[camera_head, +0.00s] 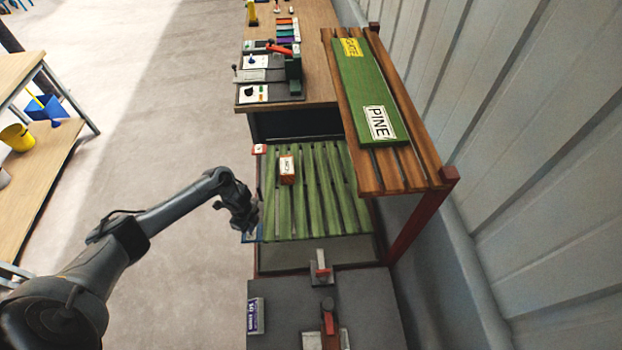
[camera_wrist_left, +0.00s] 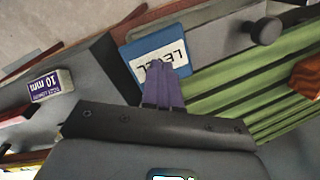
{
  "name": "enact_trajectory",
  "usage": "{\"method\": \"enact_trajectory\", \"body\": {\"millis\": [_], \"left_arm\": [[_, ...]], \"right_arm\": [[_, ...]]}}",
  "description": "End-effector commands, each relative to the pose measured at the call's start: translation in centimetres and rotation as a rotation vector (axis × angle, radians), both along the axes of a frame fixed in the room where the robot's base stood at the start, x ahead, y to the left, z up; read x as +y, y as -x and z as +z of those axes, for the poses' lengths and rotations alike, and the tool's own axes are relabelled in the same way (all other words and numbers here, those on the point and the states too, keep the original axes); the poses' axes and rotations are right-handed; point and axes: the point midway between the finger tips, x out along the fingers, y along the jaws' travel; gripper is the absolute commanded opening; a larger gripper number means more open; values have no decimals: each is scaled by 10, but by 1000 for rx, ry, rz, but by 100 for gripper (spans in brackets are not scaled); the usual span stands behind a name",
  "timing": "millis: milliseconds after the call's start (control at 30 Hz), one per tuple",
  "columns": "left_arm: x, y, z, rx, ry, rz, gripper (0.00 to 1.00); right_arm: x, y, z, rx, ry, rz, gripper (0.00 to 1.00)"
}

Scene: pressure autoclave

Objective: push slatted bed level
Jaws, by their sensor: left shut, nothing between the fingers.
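The slatted bed, made of green slats (camera_head: 328,190), lies in a frame at the middle of the head view. Its slats (camera_wrist_left: 235,92) also show at the right of the left wrist view. An orange block with a white label (camera_head: 287,165) stands on the bed's left part. My left gripper (camera_head: 250,225) is at the bed's left edge, near its lower left corner, beside a blue plate (camera_head: 252,238). In the left wrist view its purple fingers (camera_wrist_left: 163,85) are together and empty, overlapping the blue plate marked LEVEL (camera_wrist_left: 158,52). Whether they touch it I cannot tell. My right gripper is out of view.
A wooden slatted shelf (camera_head: 410,165) with a green PINE board (camera_head: 362,90) overhangs the bed's right side. A grey bench top (camera_head: 285,290) with a red-handled clamp (camera_head: 328,320) lies below the bed. A dark knob (camera_wrist_left: 264,30) sits beyond the blue plate. Open floor (camera_head: 180,130) lies left.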

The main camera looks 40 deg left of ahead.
Motion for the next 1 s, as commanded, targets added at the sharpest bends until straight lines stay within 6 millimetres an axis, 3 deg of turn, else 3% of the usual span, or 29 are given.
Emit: {"method": "enact_trajectory", "body": {"millis": [1000], "left_arm": [[1, 0, -41, 0, -2, 1, 0]], "right_arm": [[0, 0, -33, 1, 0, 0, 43]]}}
